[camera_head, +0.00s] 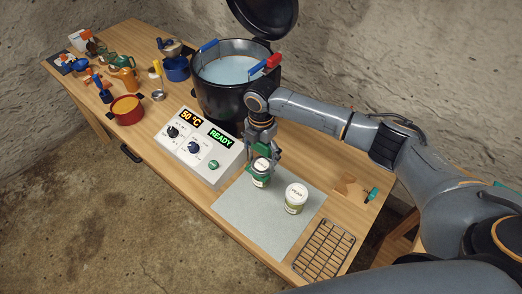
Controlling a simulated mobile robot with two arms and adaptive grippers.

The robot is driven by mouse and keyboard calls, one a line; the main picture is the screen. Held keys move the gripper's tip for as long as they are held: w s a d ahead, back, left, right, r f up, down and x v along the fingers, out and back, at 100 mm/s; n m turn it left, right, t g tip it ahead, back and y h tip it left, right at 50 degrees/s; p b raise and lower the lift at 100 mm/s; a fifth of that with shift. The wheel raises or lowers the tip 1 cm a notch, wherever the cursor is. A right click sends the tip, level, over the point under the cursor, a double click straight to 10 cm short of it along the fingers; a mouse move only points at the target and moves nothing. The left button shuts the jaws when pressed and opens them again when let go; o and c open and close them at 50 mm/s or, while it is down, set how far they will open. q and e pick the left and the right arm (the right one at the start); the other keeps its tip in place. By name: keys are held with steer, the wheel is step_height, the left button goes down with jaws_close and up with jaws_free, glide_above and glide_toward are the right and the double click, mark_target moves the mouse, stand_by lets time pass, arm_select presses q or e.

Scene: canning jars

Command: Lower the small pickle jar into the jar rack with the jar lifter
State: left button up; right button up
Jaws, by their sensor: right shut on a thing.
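My right gripper (262,143) points down over the grey mat and is shut on a green-and-grey tool that appears to be the jar lifter (263,149). Directly below it is a small green jar with a white lid (261,168), at the mat's upper edge. The lifter's lower end is at the jar's lid; I cannot tell whether it grips the jar. A second, pale-lidded jar (296,197) stands apart to the right. My left gripper is out of view.
A control box (200,147) reading 50 °C and READY stands left of the mat (250,222). A wire cooling rack (323,249) lies at the right front. The pot's open lid (262,18) stands behind. Pans and small items crowd the table's left end.

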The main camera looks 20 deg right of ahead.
mark_target(261, 144)
steer(key=shift+r+p, duration=1.45)
steer(key=shift+r, duration=0.5)
step_height(261, 144, up, 27)
stand_by(2.3)
steer(key=shift+d, duration=0.15)
steer(key=shift+d, duration=1.35)
steer(key=shift+a, duration=0.1)
